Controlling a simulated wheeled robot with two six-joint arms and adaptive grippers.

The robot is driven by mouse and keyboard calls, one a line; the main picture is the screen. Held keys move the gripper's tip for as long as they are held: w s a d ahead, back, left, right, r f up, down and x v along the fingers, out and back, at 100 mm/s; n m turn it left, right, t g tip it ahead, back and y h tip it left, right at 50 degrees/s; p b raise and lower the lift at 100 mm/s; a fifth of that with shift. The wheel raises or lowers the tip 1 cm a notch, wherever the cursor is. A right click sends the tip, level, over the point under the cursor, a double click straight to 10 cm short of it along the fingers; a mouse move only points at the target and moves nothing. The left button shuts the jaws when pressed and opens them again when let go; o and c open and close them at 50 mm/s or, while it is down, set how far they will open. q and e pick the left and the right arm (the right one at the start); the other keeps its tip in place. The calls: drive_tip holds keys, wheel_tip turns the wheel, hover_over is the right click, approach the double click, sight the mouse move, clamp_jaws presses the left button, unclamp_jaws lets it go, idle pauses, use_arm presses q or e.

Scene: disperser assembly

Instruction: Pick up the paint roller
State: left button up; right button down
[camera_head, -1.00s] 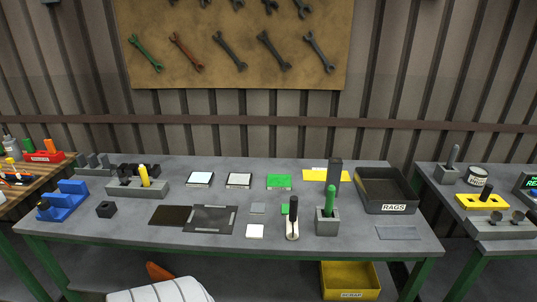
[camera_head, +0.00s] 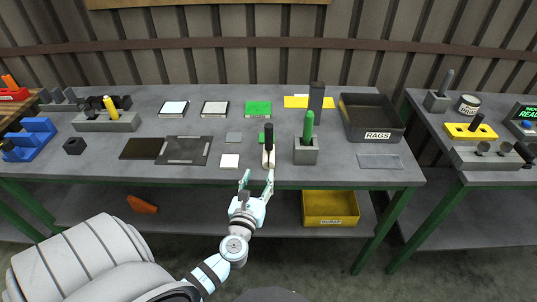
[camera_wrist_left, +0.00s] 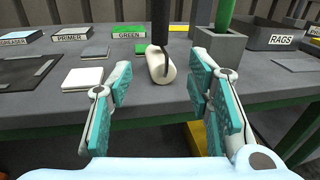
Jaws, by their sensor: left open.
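The paint roller stands near the front edge of the grey workbench (camera_head: 340,175), its black handle (camera_head: 268,135) pointing up and its white roller (camera_head: 268,159) at the bottom. In the left wrist view the white roller (camera_wrist_left: 160,64) lies beyond and between the fingertips, with the black handle (camera_wrist_left: 160,22) above it, cut off by the top edge. My left gripper (camera_head: 257,181) is open and empty, just in front of the bench edge and short of the roller. It also shows in the left wrist view (camera_wrist_left: 160,85). My right gripper is not in view.
Right of the roller stands a grey block holder (camera_head: 306,152) with a green handle (camera_head: 308,124). A white square (camera_head: 230,161) lies to its left. A black RAGS tray (camera_head: 376,136) is further right. A yellow scrap bin (camera_head: 330,208) sits below the bench.

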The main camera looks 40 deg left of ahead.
sight(268, 143)
use_arm(q)
drive_tip(key=shift+m, duration=0.3)
drive_tip(key=x, duration=0.4)
drive_tip(key=r+x, duration=0.1)
drive_tip(key=x, duration=0.4)
drive_tip(key=r+x, duration=0.1)
drive_tip(key=x, duration=0.4)
drive_tip(key=shift+w+a+r, duration=0.15)
drive_tip(key=shift+w+r, duration=0.1)
clamp_jaws()
